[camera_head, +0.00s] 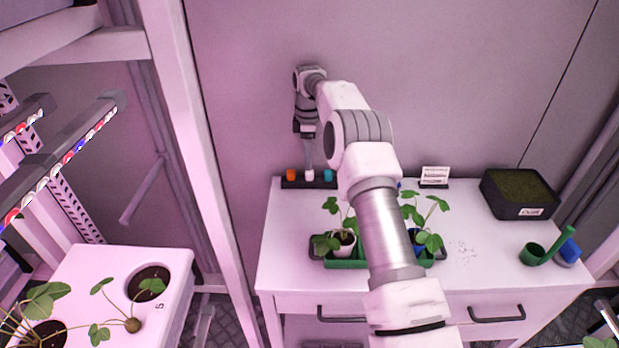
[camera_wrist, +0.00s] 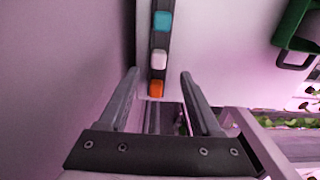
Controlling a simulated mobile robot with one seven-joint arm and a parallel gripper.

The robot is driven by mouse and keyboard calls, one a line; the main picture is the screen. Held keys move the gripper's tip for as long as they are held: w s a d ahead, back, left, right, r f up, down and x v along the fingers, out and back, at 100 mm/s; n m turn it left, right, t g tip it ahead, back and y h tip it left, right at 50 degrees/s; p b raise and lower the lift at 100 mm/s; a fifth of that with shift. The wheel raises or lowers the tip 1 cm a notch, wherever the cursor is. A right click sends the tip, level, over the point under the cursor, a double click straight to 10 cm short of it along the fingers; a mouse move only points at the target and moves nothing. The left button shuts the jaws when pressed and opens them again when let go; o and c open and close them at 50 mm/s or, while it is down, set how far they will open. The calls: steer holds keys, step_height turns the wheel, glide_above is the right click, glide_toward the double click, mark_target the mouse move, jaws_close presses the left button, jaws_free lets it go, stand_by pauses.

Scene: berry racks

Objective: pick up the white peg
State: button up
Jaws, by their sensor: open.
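The white peg (camera_head: 309,175) stands in a dark rack (camera_head: 290,184) at the back edge of the white table, between an orange peg (camera_head: 291,175) and a teal peg (camera_head: 328,175). My gripper (camera_head: 309,167) points down just above the white peg in the head view. In the wrist view my gripper (camera_wrist: 158,73) is open, its two fingers apart with nothing held. There the white peg (camera_wrist: 159,58) lies just beyond the fingertips, and the orange peg (camera_wrist: 157,88) shows between the fingers. I cannot tell the exact height left above the peg.
A green tray (camera_head: 345,264) with potted plants stands in front of the rack, partly behind my arm. A small sign (camera_head: 435,175) and a black soil box (camera_head: 519,194) are to the right. The wall is close behind the rack.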

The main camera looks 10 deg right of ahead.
mark_target(310, 178)
steer(key=shift+w+d+f+p, duration=0.1)
steer(key=shift+f+p, duration=0.05)
steer(key=shift+f, duration=1.45)
steer(key=shift+d+f+p, duration=0.1)
steer(key=shift+f+p, duration=0.05)
steer(key=shift+f, duration=1.4)
jaws_close()
